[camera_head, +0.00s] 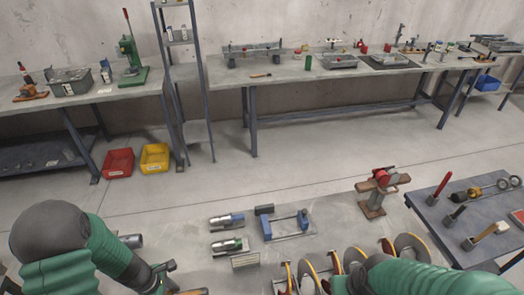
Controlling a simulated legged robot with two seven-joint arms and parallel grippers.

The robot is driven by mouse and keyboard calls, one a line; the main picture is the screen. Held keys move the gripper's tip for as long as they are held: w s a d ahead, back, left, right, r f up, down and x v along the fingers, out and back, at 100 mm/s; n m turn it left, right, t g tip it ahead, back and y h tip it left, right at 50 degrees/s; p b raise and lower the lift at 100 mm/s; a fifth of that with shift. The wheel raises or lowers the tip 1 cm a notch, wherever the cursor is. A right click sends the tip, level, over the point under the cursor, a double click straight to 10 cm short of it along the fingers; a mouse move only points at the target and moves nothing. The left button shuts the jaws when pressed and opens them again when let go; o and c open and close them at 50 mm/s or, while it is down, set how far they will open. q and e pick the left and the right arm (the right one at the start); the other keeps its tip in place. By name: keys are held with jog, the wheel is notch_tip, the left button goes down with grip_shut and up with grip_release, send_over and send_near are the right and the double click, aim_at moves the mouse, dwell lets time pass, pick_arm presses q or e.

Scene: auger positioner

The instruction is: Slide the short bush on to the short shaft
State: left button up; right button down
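My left arm comes in from the lower left, and its dark gripper (166,280) shows at the bottom edge, partly cut off. My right arm comes in from the lower right; its gripper end (340,285) is at the bottom edge, partly hidden by the arm and discs. I cannot tell whether either is open or shut. Two silver-and-dark cylindrical parts, an upper one (227,221) and a lower one (229,245), lie on the grey bench left of a blue fixture (285,223). I cannot tell which parts are the short bush and short shaft.
Several orange-edged discs (412,248) stand along the front, by my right arm. A red vise-like tool (383,178) stands behind right. A dark tool table (440,215) is at right. Benches line the wall.

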pick_arm(q)
jog(key=shift+s+a, duration=0.15)
jog(key=shift+a, duration=0.45)
jog(key=o, duration=1.6)
jog(key=shift+d, duration=0.15)
